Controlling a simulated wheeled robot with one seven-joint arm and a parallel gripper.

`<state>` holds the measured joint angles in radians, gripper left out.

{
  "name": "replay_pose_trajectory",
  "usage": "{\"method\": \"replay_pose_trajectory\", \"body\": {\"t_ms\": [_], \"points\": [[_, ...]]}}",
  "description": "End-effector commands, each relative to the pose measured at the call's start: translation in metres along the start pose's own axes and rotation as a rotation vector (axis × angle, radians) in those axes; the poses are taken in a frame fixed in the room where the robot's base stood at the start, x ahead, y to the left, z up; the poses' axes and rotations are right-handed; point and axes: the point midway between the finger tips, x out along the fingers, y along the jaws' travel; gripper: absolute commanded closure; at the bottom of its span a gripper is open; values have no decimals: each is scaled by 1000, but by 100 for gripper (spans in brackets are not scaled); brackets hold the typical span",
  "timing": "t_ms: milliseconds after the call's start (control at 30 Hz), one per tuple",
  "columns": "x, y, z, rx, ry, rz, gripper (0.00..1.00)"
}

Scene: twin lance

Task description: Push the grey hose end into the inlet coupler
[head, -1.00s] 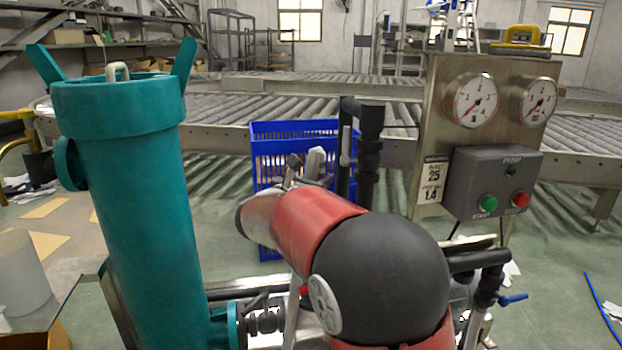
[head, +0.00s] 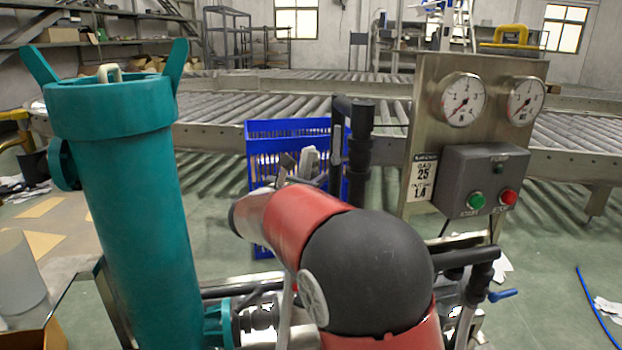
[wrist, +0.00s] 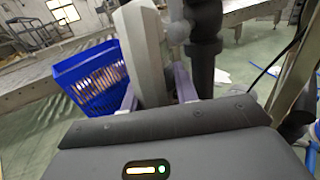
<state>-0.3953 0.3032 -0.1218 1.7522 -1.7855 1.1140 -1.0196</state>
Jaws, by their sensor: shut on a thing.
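My gripper (wrist: 155,90) is shut on a light grey, flat-sided piece, which I take for the grey hose end (wrist: 145,48); it stands up between the two fingers in the wrist view. In the head view the grey piece (head: 309,162) shows small beyond my red and black arm, left of a black upright pipe (head: 360,145). In the wrist view the dark pipe (wrist: 203,45) stands just right of the piece. A gap or contact between them cannot be judged. I cannot make out the inlet coupler for sure; my arm hides much of the pump unit.
A teal filter cylinder (head: 135,200) stands at the left. A steel panel with two gauges (head: 462,98) and a grey start/stop box (head: 484,180) stands at the right. A blue crate (head: 262,150) is behind the gripper, before a roller conveyor (head: 225,108). A blue-handled valve (head: 502,295) is at lower right.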

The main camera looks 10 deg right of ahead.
Motion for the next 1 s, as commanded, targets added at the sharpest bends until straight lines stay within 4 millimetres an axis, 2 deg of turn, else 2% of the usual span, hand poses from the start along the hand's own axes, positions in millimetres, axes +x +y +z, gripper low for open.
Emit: {"method": "replay_pose_trajectory", "body": {"t_ms": [1000], "points": [[0, 5, 0, 1, -1, 0, 100]]}}
